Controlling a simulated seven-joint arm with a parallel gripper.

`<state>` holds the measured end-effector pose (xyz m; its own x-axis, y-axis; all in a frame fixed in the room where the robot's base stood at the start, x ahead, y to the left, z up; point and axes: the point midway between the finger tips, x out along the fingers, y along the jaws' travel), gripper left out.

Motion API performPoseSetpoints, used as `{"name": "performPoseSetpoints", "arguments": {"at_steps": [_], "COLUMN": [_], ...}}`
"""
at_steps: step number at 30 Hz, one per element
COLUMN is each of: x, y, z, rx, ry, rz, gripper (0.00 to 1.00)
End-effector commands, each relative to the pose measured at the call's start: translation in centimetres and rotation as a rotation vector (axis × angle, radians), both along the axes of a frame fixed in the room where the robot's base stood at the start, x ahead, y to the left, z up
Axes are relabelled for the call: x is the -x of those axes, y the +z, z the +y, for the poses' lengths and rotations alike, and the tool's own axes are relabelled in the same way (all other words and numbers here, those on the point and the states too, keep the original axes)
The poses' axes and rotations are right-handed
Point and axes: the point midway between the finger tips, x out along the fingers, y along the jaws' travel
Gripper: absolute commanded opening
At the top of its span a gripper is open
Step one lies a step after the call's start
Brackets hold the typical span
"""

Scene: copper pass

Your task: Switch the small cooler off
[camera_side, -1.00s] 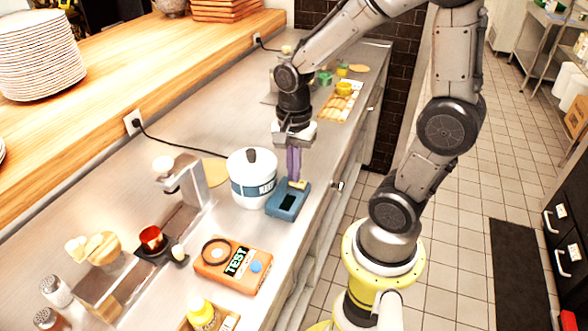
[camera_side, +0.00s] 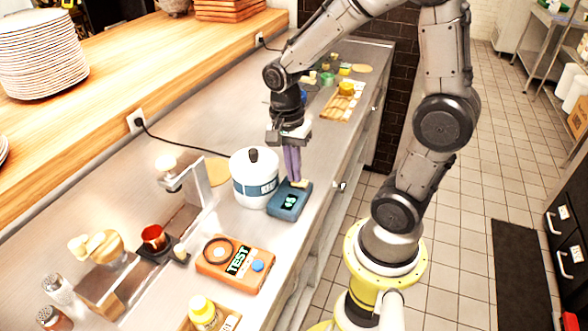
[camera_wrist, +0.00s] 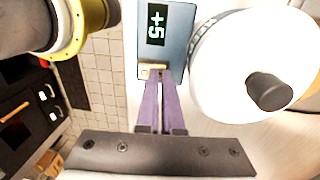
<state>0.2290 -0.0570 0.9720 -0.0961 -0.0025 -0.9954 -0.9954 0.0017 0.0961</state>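The small cooler is a white round tub (camera_side: 254,188) with a blue lettered band and a dark lid knob; it also shows in the wrist view (camera_wrist: 225,75). A pale yellow switch piece (camera_wrist: 144,71) sits at the box's end. My gripper (camera_side: 294,180) points down with its purple fingers close together, shut. Its fingertips (camera_wrist: 158,73) are at the yellow piece and partly hide it; I cannot tell how hard they touch.
An orange TEST box (camera_side: 235,264) and a yellow-capped bottle (camera_side: 203,312) stand nearer on the counter. A metal stand with a lamp (camera_side: 185,172) is left of the tub. A cutting board (camera_side: 341,105) lies farther back. The counter's front edge is close to the box.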

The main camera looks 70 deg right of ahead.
Motion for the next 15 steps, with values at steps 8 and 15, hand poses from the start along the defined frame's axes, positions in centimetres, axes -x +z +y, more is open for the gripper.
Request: {"name": "performPoseSetpoints", "arguments": {"at_steps": [8,15], "x": [2.1,2.2], "y": [-0.7,-0.6], "z": [0.0,0.0], "rx": [-0.002,-0.003], "ry": [0.003,0.004], "rz": [0.040,0.046], "gripper": [0.00,0.00]}}
